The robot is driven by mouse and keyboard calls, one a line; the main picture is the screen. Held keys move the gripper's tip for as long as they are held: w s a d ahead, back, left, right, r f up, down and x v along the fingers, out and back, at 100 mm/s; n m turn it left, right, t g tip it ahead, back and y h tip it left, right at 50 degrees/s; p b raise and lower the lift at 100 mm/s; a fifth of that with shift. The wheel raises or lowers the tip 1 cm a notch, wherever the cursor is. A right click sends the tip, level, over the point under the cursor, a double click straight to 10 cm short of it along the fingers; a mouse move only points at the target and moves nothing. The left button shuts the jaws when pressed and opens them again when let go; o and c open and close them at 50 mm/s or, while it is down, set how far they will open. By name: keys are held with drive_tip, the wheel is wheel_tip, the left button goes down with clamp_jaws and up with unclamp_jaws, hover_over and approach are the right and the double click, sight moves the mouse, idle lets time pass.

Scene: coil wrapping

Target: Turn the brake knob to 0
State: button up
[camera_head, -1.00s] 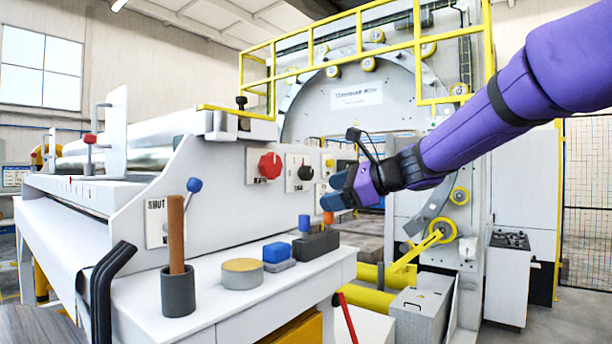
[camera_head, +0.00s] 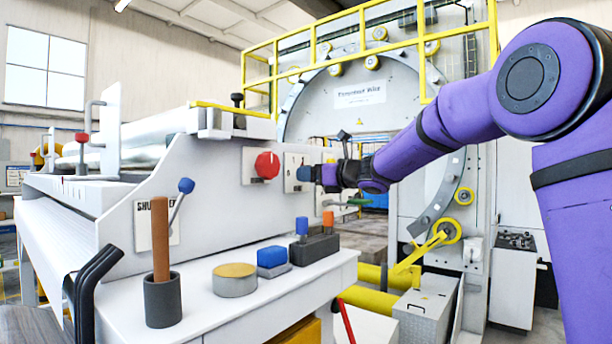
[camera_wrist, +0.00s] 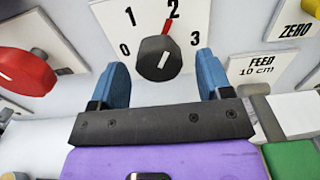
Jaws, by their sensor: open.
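The dark knob (camera_wrist: 158,59) is on a white panel in the wrist view, with the numbers 0, 1, 2 and 3 around it. Its red pointer is at 2, and a short white line shows on its lower face. My gripper (camera_wrist: 161,68) is open, with one blue finger on each side of the knob and a visible gap on both sides. In the head view my gripper (camera_head: 309,174) is at the panel and hides the knob. No brake label is readable.
A red knob (camera_wrist: 24,72) is left of the dark knob; it also shows in the head view (camera_head: 267,165). Plates marked FEED 10 cm (camera_wrist: 258,66) and ZERO (camera_wrist: 292,30) are on the right. A side table (camera_head: 240,300) with several small items stands below the panel.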

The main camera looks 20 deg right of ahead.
drive_tip(key=shift+x, duration=1.25)
drive_tip(key=shift+c, duration=0.5)
drive_tip(key=c, duration=0.8)
